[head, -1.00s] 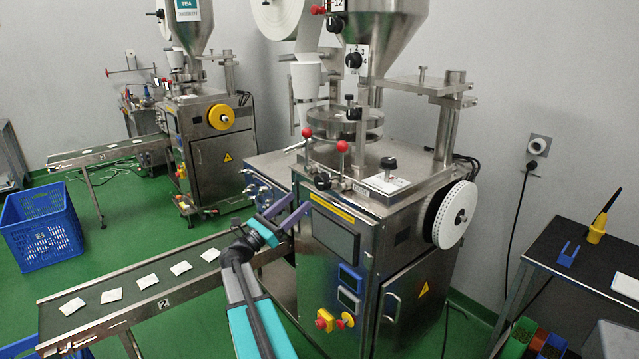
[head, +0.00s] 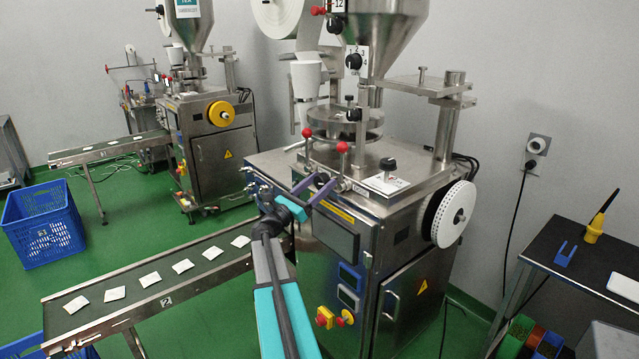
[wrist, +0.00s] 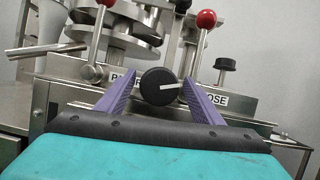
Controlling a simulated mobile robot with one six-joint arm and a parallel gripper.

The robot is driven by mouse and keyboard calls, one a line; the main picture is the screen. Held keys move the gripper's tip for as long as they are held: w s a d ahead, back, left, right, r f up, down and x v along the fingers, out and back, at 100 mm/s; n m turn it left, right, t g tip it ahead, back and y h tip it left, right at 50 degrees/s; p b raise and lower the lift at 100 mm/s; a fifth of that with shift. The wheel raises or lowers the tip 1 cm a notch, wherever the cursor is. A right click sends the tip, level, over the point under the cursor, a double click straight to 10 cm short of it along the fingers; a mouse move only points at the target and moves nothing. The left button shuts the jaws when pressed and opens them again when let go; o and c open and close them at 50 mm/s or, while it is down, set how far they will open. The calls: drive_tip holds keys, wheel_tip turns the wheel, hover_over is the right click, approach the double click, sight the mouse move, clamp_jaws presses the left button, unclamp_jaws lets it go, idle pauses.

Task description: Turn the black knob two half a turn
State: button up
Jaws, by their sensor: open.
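A round black knob (wrist: 158,87) with a white pointer line sits on the front of the near steel machine (head: 335,215). The line points right and slightly up in the wrist view. My gripper (wrist: 163,80) is open, its two purple fingers on either side of the knob. I cannot tell whether either finger touches it. In the head view my gripper (head: 323,182) is at the machine's upper front edge, and its fingers partly hide the knob. A label reading "DOSE" shows behind the right finger, and another label is partly hidden behind the left one.
Two red-ball levers (wrist: 205,22) rise just behind the knob, one on each side. Another black knob (wrist: 226,65) stands at the right. A conveyor (head: 135,305) carries several teabags. A second machine (head: 222,165), a blue crate (head: 40,235) and a dark side table (head: 590,275) stand around.

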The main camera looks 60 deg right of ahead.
drive_tip(key=shift+c, duration=0.2)
drive_tip(key=c, duration=1)
drive_tip(key=shift+f+m+g+b, duration=0.15)
drive_tip(key=shift+m+g+b, duration=0.15)
drive_tip(key=shift+m+b, duration=0.45)
drive_tip(key=shift+f+m+g+y+b, duration=0.1)
drive_tip(key=shift+m+g+y+b, duration=0.2)
drive_tip(key=shift+m+g+b, duration=0.55)
drive_tip(key=m+g+b, duration=0.1)
drive_tip(key=m+b, duration=0.1)
drive_tip(key=m, duration=0.1)
drive_tip(key=m+y+b, duration=0.1)
drive_tip(key=m+b, duration=0.1)
drive_tip(key=m, duration=0.1)
drive_tip(key=shift+g+y, duration=0.3)
drive_tip(key=shift+g, duration=0.05)
drive_tip(key=m+g+y+b, duration=0.1)
drive_tip(key=m+b, duration=0.1)
drive_tip(key=m, duration=0.1)
drive_tip(key=m+y+b, duration=0.1)
drive_tip(key=m+b, duration=0.1)
drive_tip(key=m, duration=0.2)
drive_tip(key=shift+g+y, duration=0.4)
drive_tip(key=shift+s+r+m+y+b, duration=0.15)
drive_tip(key=shift+m+y, duration=0.1)
drive_tip(key=shift+m, duration=0.4)
drive_tip(key=shift+w+r+m+y+b, duration=0.15)
drive_tip(key=shift+m+y, duration=0.1)
drive_tip(key=shift+m, duration=0.4)
